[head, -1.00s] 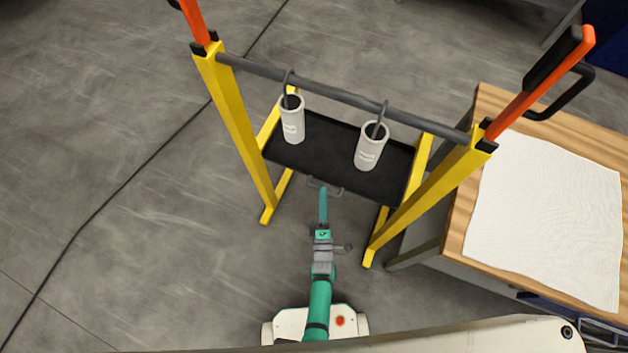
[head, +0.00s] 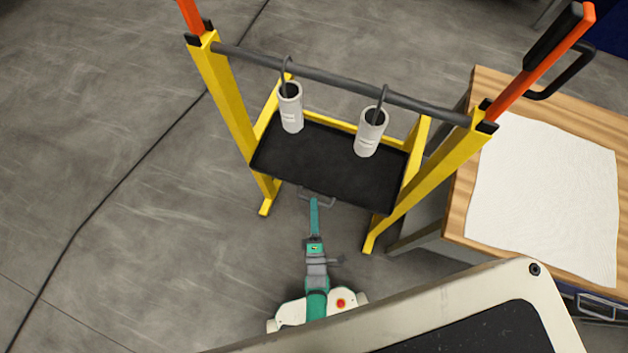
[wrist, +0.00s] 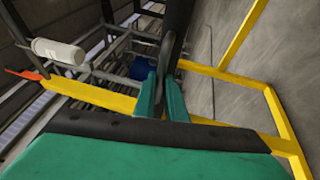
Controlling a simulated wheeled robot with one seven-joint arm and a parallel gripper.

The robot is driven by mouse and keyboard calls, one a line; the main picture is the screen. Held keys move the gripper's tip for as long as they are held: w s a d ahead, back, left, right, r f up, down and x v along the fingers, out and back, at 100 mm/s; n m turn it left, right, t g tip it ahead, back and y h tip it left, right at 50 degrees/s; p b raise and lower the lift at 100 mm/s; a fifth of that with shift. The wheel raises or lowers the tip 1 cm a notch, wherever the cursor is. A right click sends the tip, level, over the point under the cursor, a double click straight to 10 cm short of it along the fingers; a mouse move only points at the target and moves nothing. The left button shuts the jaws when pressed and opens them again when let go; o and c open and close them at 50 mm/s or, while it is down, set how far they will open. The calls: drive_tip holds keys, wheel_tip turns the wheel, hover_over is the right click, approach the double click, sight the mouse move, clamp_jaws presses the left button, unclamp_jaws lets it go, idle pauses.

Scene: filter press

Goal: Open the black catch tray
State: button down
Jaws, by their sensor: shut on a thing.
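The black catch tray (head: 332,172) sits low in the yellow stand, drawn toward me, with a yellow rail of the stand showing behind its back edge. Its grey loop handle (head: 325,199) is on the front edge. My gripper (head: 314,203) is at this handle and shut on it. In the wrist view my green fingers (wrist: 163,98) close around the handle (wrist: 166,62), and the dark tray (wrist: 178,18) shows edge-on above. The exact contact is partly hidden by the fingers.
Two white cylinders (head: 291,108) (head: 369,133) hang by hooks from the grey bar (head: 330,84) above the tray. Yellow posts (head: 228,105) stand at both sides. A wooden table (head: 462,215) with a white cloth (head: 548,195) is close on the right. The floor at left is clear apart from a dark line.

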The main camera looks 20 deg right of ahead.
drive_tip(key=c, duration=1.8)
unclamp_jaws()
drive_tip(key=shift+w, duration=0.1)
drive_tip(key=v, duration=1.1)
drive_tip(key=s+a+r+m+g+y, duration=0.1)
drive_tip(key=r+m, duration=0.4)
drive_tip(key=r, duration=0.5)
drive_tip(key=s+a+r+m+g+y, duration=0.1)
drive_tip(key=s+a+r+m+y, duration=0.1)
drive_tip(key=r+m, duration=0.3)
drive_tip(key=s+a+r+m+g+y, duration=0.1)
drive_tip(key=r+m, duration=0.5)
drive_tip(key=r, duration=0.8)
drive_tip(key=shift+s+a+r+g+y, duration=0.15)
drive_tip(key=shift+s+a+g+y, duration=0.1)
drive_tip(key=shift+s+a, duration=0.35)
drive_tip(key=shift+s+a+r+g+y, duration=0.15)
drive_tip(key=shift+s+a+r+g, duration=0.15)
drive_tip(key=shift+s, duration=0.5)
